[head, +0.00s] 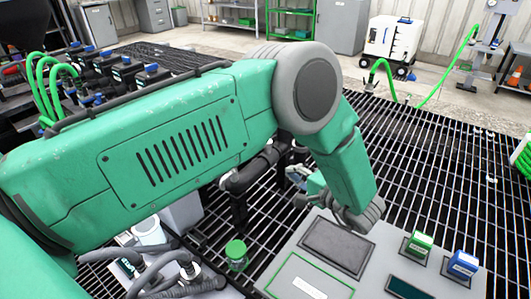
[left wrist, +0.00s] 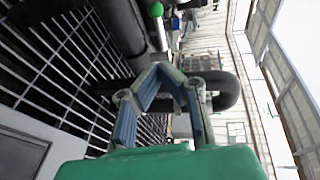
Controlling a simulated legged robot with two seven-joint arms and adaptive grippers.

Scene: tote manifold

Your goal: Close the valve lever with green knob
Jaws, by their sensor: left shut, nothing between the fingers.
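The green knob (left wrist: 155,10) tops a pale lever rod (left wrist: 161,36) at the top of the left wrist view, close beside thick dark pipework. My left gripper (left wrist: 165,72) is shut and empty, its tips just below the rod in that picture. I cannot tell whether they touch it. In the head view my left gripper (head: 308,186) shows partly behind my green arm, over the grating by the dark pipe (head: 252,170). I cannot make out the knob and lever there. My right gripper is not in view.
A grey control panel (head: 385,242) with a green button box (head: 419,243) and a blue one (head: 462,265) stands at front right. A green-capped container (head: 237,252) and hoses (head: 175,278) are at front left. Open grating (head: 430,150) lies to the right.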

